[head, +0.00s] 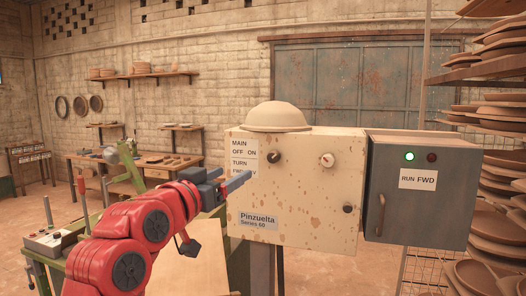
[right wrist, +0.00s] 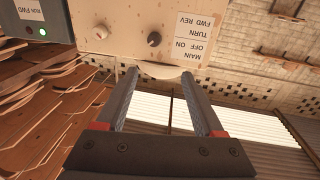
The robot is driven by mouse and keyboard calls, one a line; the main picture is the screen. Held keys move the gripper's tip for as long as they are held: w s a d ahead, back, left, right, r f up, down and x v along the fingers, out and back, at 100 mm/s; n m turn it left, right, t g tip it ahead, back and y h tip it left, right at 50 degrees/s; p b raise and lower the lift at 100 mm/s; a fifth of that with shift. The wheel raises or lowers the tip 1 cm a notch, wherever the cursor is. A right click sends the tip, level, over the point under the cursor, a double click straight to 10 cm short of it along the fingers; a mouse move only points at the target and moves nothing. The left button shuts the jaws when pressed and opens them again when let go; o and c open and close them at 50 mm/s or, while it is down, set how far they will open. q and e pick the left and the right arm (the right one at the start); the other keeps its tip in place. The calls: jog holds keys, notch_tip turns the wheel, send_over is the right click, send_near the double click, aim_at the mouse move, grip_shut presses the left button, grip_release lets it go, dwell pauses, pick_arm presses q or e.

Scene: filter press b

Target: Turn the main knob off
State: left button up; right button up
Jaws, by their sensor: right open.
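The main knob (head: 274,157) is small and dark, on the upper left of the cream box's (head: 310,200) front, beside a label reading MAIN OFF ON. It also shows in the right wrist view (right wrist: 154,38), which looks upside down. Its exact turn position is too small to tell. My right gripper (head: 242,180) is open and empty, left of and below the knob in the head view, in front of the box and apart from the knob. In the right wrist view its fingers (right wrist: 165,100) stand apart with nothing between them. My left gripper is not in view.
A domed hat (head: 276,117) rests on top. The grey box (head: 415,195) at right has a lit green lamp (head: 409,156) and a handle. Shelves of plates (head: 500,120) stand far right.

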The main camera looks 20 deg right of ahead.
jog(key=p, duration=0.6)
send_near(271, 157)
jog(key=shift+m, duration=0.3)
jog(key=x, duration=0.7)
jog(key=shift+w+d+r, duration=0.1)
jog(key=shift+w+d, duration=0.5)
jog(key=shift+w, duration=0.1)
grip_shut()
